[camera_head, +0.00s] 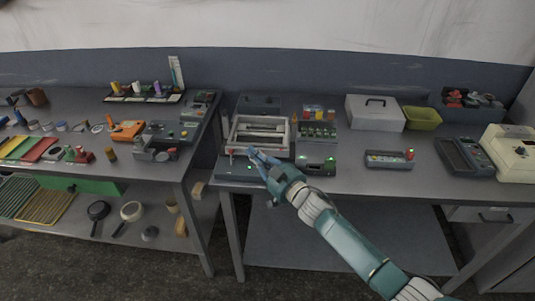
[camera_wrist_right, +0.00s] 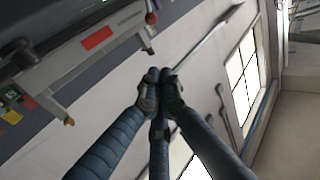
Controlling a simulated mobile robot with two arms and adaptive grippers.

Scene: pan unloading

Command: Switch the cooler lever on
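A machine with a pale open frame (camera_head: 287,131) and a dark front base (camera_head: 235,171) stands at the left end of the right-hand table; I take it for the cooler. A small green light shows on its front. A small lever with a reddish knob (camera_head: 231,153) seems to stand at its front left. The right wrist view shows a red ball knob (camera_wrist_right: 151,18) on the machine's edge. My right gripper (camera_head: 256,155) is over the machine's front, right of that lever. Its fingers (camera_wrist_right: 158,82) meet at the tips with nothing visible between them, apart from the knob. My left gripper is out of view.
A control box with green lights (camera_head: 316,166) stands close on the right of the machine. Further right are a grey case (camera_head: 375,113), a yellow-green bin (camera_head: 422,117) and a small button box (camera_head: 389,160). The left table (camera_head: 205,150) is crowded, with a gap between the tables.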

